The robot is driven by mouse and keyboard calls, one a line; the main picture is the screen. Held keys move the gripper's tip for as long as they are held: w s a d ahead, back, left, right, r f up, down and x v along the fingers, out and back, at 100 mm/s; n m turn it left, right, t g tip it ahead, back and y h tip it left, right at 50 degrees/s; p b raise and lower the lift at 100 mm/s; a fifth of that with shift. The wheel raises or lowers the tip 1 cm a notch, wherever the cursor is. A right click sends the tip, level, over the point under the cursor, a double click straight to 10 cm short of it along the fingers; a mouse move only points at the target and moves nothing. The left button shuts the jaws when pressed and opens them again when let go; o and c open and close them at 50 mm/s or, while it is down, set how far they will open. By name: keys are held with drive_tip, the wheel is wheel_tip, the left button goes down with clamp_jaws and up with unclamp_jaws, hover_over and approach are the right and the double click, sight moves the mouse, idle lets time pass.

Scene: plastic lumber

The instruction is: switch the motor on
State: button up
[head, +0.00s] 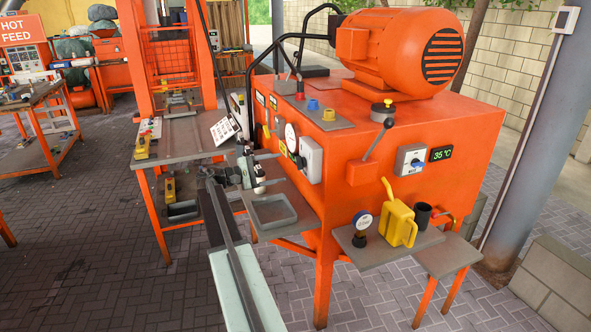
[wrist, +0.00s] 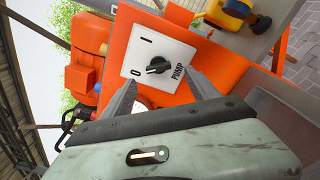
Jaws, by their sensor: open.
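The orange motor (head: 385,50) sits on top of the orange cabinet (head: 440,140). A white switch plate (wrist: 158,63) with a black rotary knob (wrist: 157,65) is ahead of my gripper in the wrist view. It is marked 0, I and PUMP; the knob's pale mark appears to be toward the 0. In the head view it is the white box (head: 311,159) on the cabinet's left face. My gripper (wrist: 165,84) is open, its fingers to either side below the knob, apparently not touching it. It also shows in the head view (head: 269,170), left of the box.
A grey switch (head: 410,160) with a blue part sits beside a 35 °C display (head: 441,154) on the front face. A black-knobbed lever (head: 377,140) is nearby. A yellow can (head: 399,214) and a gauge (head: 362,224) stand on the front shelf. A grey tray (head: 271,211) lies below my gripper.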

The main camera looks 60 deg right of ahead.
sight(297, 164)
drive_tip(key=x, duration=0.8)
drive_tip(key=shift+r, duration=0.2)
drive_tip(key=c, duration=1.4)
